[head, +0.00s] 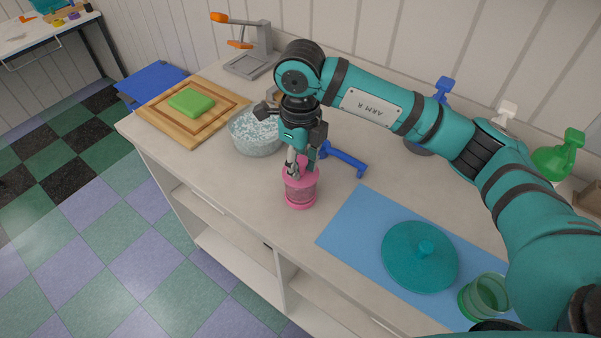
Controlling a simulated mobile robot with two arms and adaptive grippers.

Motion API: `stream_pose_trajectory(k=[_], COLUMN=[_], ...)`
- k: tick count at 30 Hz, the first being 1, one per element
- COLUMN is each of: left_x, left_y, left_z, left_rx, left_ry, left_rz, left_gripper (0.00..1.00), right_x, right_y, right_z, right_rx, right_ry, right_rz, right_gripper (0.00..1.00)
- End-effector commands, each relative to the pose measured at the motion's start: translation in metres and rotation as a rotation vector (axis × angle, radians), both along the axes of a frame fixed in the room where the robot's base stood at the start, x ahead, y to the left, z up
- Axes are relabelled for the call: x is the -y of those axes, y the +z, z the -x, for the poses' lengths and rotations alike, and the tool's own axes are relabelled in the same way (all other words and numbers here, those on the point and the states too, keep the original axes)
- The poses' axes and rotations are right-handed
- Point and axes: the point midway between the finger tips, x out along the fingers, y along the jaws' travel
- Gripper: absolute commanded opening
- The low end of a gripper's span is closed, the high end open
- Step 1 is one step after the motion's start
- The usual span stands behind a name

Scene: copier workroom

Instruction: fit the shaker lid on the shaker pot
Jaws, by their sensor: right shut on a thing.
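The pink shaker pot (300,197) stands upright on the counter near its front edge, in the middle of the head view. The pink shaker lid (299,172) is at the top of the pot. My right gripper (297,161) points down over the pot and is shut on the lid. The fingers hide part of the lid, and I cannot tell whether it is seated on the rim or just above it. My left gripper is not in view.
A speckled bowl (256,138) stands left of the pot, and a blue tool (345,160) lies to its right. A blue mat (345,232) bears a teal lid (420,258) and a green glass (484,297). A wooden board (160,120) with a green block (191,102) lies further left.

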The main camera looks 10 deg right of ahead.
Motion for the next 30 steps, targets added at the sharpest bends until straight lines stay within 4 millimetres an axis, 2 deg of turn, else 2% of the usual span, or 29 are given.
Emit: stream_pose_trajectory(k=[17,18,21,24,29,30], left_x=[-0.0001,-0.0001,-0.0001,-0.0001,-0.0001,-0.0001], left_y=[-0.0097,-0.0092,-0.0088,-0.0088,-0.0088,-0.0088], left_z=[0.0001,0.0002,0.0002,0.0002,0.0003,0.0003], left_rx=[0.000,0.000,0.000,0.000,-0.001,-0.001], left_ry=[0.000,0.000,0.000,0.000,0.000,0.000], left_rz=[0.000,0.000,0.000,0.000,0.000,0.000], left_gripper=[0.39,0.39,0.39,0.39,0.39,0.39], right_x=[0.0001,0.0002,0.0001,0.0001,0.0001,0.0002], right_y=[-0.0094,-0.0089,-0.0086,-0.0087,-0.0087,-0.0088], right_z=[-0.0001,-0.0001,-0.0001,-0.0001,-0.0001,0.0000], right_rx=[0.000,0.000,0.000,0.000,0.000,0.000], right_ry=[0.000,0.000,0.000,0.000,0.000,0.000], right_rz=[0.000,0.000,0.000,0.000,0.000,0.000], right_gripper=[0.00,0.26,0.39,0.51,0.51,0.53])
